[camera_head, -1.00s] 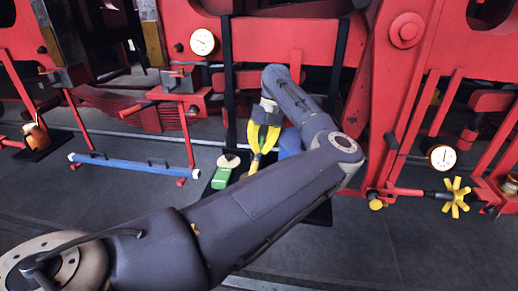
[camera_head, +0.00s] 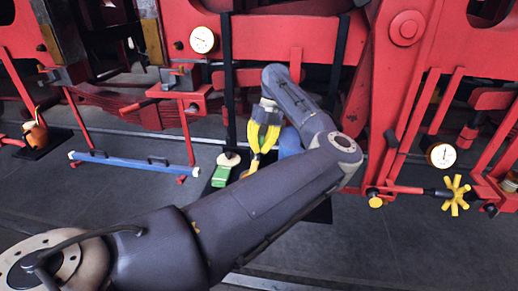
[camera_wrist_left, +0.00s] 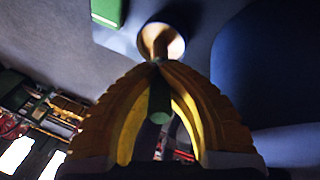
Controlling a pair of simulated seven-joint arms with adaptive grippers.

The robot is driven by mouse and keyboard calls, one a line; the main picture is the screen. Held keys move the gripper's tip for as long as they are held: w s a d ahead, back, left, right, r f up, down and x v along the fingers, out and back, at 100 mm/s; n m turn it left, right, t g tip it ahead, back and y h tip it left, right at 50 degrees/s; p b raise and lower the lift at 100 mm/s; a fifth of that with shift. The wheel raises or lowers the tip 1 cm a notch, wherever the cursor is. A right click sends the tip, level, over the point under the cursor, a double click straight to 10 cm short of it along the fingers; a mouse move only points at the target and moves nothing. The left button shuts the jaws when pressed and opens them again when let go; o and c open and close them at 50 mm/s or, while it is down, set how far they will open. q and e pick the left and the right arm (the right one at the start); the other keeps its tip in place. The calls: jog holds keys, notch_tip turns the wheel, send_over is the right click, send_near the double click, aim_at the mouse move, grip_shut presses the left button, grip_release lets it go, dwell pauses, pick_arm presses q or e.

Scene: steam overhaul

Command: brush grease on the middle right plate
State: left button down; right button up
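My left gripper (camera_head: 256,158) has yellow fingers and points down near the floor, in front of the red frame. In the left wrist view its fingertips (camera_wrist_left: 157,64) come together around a slim tool with a dark green handle end (camera_wrist_left: 159,100), which looks like the brush. Beyond the tips, the tool's tan end (camera_wrist_left: 160,38) overlaps a pale round piece (camera_wrist_left: 176,46); I cannot tell whether they touch. The brush's far end is mostly hidden in the head view. I cannot tell which part is the middle right plate. My right gripper is not in view.
A green box (camera_head: 221,176) lies left of the gripper, beside a pale round piece (camera_head: 228,159). A blue bar (camera_head: 130,163) stands low at the left. An orange pot (camera_head: 37,134) is farther left. A yellow handwheel (camera_head: 456,195) juts out at the right. Open floor lies in front.

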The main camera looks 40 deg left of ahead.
pick_arm(q)
jog(key=shift+r, duration=3.5)
jog(key=shift+n, duration=0.3)
